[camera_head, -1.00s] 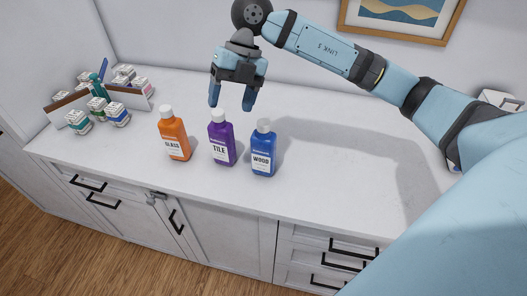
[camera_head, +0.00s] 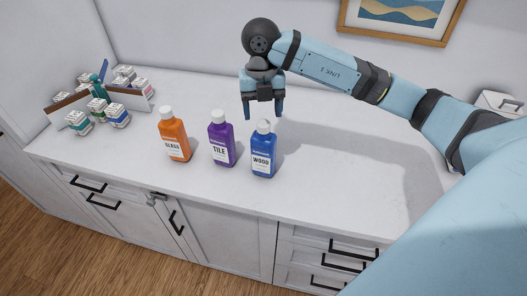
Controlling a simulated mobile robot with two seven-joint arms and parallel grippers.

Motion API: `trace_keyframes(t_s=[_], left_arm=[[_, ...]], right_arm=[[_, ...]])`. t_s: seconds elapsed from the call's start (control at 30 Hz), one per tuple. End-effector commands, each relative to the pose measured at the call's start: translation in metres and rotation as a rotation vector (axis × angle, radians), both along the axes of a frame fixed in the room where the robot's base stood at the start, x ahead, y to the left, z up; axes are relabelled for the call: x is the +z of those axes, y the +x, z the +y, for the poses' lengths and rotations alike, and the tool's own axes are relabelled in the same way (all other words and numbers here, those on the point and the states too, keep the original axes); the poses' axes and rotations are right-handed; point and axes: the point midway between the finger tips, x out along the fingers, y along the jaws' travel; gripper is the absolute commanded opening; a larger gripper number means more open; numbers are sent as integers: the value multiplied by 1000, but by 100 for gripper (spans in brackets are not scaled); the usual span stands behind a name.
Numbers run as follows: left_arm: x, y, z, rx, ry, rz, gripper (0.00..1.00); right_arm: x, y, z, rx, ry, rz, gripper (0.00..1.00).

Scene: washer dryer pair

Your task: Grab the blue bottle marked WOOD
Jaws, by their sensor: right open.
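The blue bottle marked WOOD (camera_head: 263,157) stands upright on the white counter, with a white cap. It is the rightmost of three bottles in a row. My right gripper (camera_head: 263,116) is open and empty, fingers pointing down. In the picture its fingertips lie on either side of the blue bottle's cap, and I cannot tell its exact height or depth from the cap. My left gripper is not in view.
A purple TILE bottle (camera_head: 221,142) stands close left of the blue one, and an orange GLASS bottle (camera_head: 174,138) stands further left. A divided holder with several small jars (camera_head: 117,115) is at the back left. The counter (camera_head: 335,175) is clear to the right.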

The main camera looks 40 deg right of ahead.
Motion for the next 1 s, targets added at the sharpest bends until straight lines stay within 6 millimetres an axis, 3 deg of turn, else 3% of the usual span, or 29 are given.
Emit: trace_keyframes(t_s=[0.3, 0.57, 0.87, 1.0], left_arm=[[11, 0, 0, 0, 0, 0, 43], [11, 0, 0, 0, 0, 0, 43], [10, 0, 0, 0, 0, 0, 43], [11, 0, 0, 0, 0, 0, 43]], right_arm=[[-41, -9, 3, 1, 0, 4, 65], [-45, -8, 3, 1, 1, 1, 65], [-44, -8, 3, 1, 0, 1, 0], [-43, -8, 3, 1, 1, -1, 0]])
